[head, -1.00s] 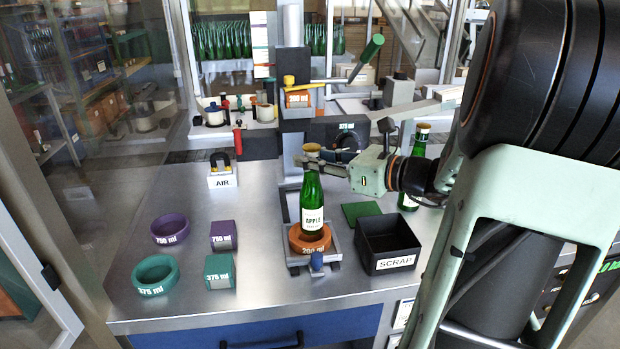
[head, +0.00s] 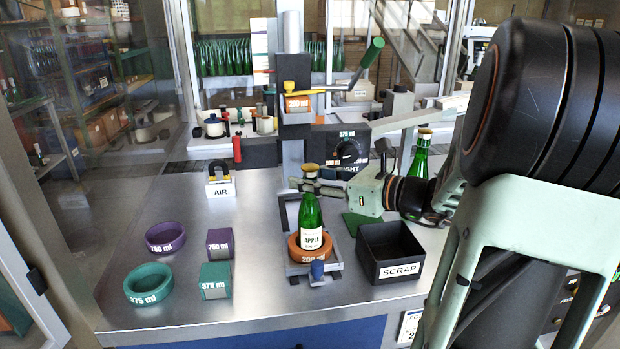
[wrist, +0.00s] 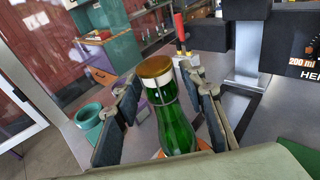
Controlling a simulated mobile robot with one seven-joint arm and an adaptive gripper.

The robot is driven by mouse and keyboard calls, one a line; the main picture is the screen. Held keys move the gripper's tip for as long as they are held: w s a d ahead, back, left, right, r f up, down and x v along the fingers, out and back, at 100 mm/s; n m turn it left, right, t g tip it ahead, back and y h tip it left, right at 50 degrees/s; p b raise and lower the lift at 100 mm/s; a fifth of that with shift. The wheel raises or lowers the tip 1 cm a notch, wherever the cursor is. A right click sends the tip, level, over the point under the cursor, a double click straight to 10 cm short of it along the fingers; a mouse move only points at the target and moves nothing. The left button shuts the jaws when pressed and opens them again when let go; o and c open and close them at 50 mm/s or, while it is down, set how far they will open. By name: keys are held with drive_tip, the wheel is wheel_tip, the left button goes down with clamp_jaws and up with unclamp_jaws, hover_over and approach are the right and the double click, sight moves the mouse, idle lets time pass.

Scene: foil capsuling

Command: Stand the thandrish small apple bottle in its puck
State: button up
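The small green bottle (head: 311,217), with a white APPLE label and gold cap, stands upright in the orange 200 ml puck (head: 297,254). The puck sits in the metal holder under the press column. In the wrist view the bottle (wrist: 176,125) rises between my fingers, and a bit of orange puck (wrist: 204,145) shows behind it. My gripper (head: 318,187) is at the bottle's neck, coming from the right. Its fingers (wrist: 165,100) stand apart on either side of the neck, with a clear gap on the left. The bottle's base is hidden inside the puck.
A black SCRAP bin (head: 390,252) stands right of the holder, near my arm. Purple (head: 166,238) and teal (head: 148,284) rings and blocks lie to the left. Another green bottle (head: 419,160) stands behind my gripper. The press lever (head: 366,60) overhangs the back.

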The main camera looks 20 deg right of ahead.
drive_tip(key=shift+r, duration=0.25)
drive_tip(key=v, duration=1.2)
drive_tip(key=shift+f, duration=0.2)
